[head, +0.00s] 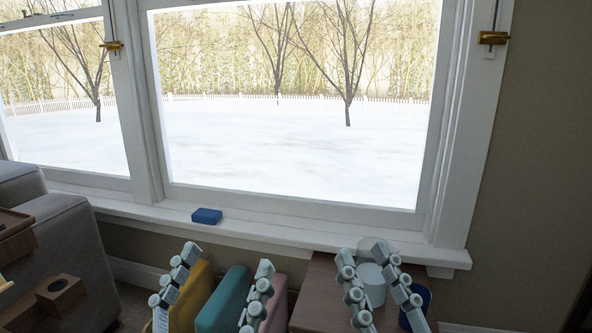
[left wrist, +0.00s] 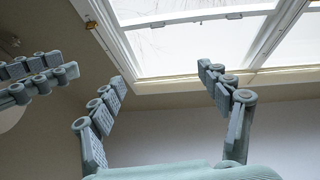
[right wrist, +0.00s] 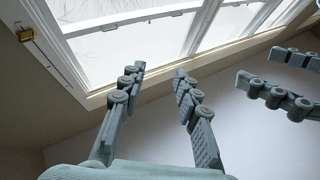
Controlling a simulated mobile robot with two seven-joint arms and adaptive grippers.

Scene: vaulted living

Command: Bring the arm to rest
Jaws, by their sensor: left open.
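My left gripper (head: 227,260) is at the bottom of the head view with its fingers wide apart. In the left wrist view my left gripper (left wrist: 162,75) is open, with nothing between its fingers. My right gripper (head: 366,258) is to the right of it, pointing up toward the window. In the right wrist view my right gripper (right wrist: 159,72) has its fingers apart with a narrower empty gap. The fingers of the other hand show at the edge of each wrist view.
A blue block (head: 206,216) lies on the white window sill (head: 160,211). Below are yellow (head: 196,290), teal (head: 222,300) and pink upright items. A brown table (head: 312,290) with a pale cylinder (head: 371,282) and a blue container (head: 426,296) stands behind my right fingers. A grey sofa (head: 75,245) is left.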

